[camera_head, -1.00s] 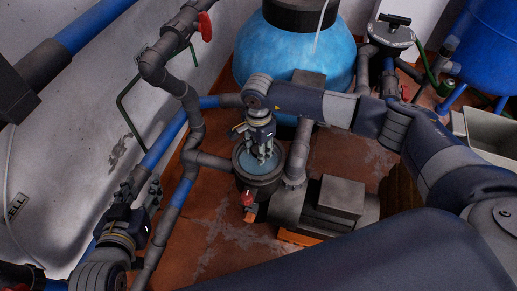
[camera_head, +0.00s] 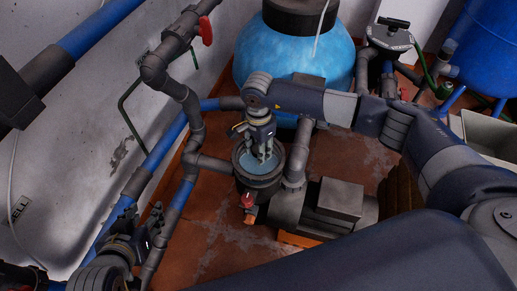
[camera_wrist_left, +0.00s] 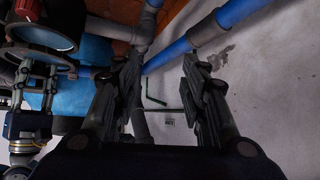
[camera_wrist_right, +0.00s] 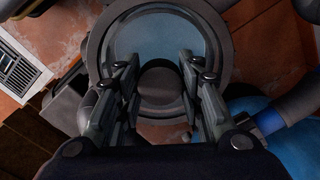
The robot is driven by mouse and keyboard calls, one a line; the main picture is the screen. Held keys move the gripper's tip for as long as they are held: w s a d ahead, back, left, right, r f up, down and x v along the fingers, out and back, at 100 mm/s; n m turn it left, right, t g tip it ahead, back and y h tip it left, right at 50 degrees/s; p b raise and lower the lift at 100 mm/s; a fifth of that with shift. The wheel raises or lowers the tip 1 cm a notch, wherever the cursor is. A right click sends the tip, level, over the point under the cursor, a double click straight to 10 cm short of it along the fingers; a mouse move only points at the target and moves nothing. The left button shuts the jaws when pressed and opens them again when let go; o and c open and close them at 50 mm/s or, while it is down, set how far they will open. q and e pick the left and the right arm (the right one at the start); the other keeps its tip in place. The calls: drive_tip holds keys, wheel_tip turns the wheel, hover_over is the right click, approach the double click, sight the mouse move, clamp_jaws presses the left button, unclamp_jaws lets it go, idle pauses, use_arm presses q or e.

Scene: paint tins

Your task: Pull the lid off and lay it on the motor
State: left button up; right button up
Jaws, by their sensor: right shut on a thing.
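The lid (camera_head: 251,163) is a round, bluish see-through disc on the dark strainer pot (camera_head: 262,182) of the pump. In the right wrist view the lid (camera_wrist_right: 150,40) fills the ring between my fingers. My right gripper (camera_head: 263,156) points down over the lid and is shut on it, near its middle; the exact grip is partly hidden by the fingers. I cannot tell whether the lid is clear of the pot. The motor (camera_head: 340,197) lies to the right of the pot, with a flat grey box on top. My left gripper (camera_wrist_left: 160,65) is open and empty at lower left.
Grey and blue pipes (camera_head: 188,150) run between my left gripper and the pot. A red-handled valve (camera_head: 247,200) sits at the pot's front. A large blue tank (camera_head: 290,55) stands behind. The motor's top box looks bare.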

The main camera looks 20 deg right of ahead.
drive_tip(key=shift+r+p, duration=0.35)
drive_tip(key=shift+r, duration=0.35)
use_arm(q)
drive_tip(key=s+a+f+g+y, duration=0.1)
drive_tip(key=s+a+f+g, duration=0.1)
drive_tip(key=s, duration=0.4)
drive_tip(key=shift+s+f+g, duration=0.3)
drive_tip(key=shift+f+g, duration=0.45)
drive_tip(key=shift+g, duration=0.05)
use_arm(e)
drive_tip(key=shift+r, duration=0.45)
use_arm(q)
drive_tip(key=shift+a+p, duration=0.1)
drive_tip(key=shift+p, duration=0.2)
